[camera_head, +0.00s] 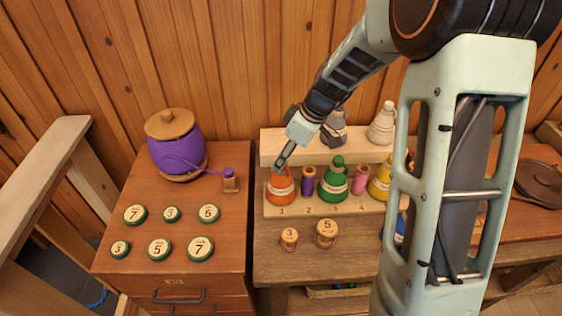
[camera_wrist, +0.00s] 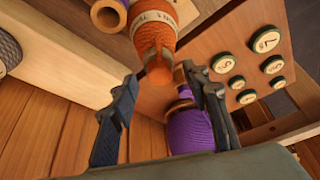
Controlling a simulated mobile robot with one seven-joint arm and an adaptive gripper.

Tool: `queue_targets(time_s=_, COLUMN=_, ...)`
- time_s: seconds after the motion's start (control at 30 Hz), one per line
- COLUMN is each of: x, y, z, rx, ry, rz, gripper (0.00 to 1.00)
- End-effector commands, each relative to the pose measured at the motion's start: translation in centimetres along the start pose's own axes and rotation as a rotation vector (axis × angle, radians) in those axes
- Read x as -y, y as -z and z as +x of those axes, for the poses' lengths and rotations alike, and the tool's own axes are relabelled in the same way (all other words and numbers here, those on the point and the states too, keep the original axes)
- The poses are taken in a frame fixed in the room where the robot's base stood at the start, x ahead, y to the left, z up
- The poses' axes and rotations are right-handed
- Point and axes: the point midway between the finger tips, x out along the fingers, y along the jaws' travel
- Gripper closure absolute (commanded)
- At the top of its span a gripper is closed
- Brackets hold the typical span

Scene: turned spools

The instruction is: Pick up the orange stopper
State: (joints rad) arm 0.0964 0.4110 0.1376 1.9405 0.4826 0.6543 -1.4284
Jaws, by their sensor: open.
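The orange stopper (camera_head: 281,188) is a cone-shaped orange piece with a pale label band. It stands upright at the left end of the wooden rack, above the number 1. In the wrist view the orange stopper (camera_wrist: 172,22) points its narrow top toward me, between my fingertips. My gripper (camera_head: 281,163) is open, tilted down from the upper right, with its tips at the stopper's top. In the wrist view my gripper (camera_wrist: 165,72) has a finger on each side of that top. The gripper hides the top in the head view; I cannot tell whether either finger touches it.
A purple spool (camera_head: 308,181) stands close to the right of the stopper, then a green cone (camera_head: 333,183), a pink spool (camera_head: 361,180) and a yellow cone (camera_head: 380,182). Grey (camera_head: 334,130) and cream (camera_head: 382,124) pieces stand behind. A purple yarn spool (camera_head: 176,150) is on the left cabinet.

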Motion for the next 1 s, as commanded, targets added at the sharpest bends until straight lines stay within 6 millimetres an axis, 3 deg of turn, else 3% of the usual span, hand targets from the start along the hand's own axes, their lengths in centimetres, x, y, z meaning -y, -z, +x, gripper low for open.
queue_targets(time_s=0.33, x=0.01, y=0.0, z=0.94, rx=0.0, ry=-0.001, rz=0.0, gripper=0.57)
queue_targets(time_s=0.6, x=0.0, y=0.0, z=0.91, rx=0.0, ry=-0.001, rz=0.0, gripper=0.87)
queue_targets(time_s=1.0, x=0.01, y=0.18, z=0.65, rx=0.0, ry=-0.001, rz=0.0, gripper=0.88)
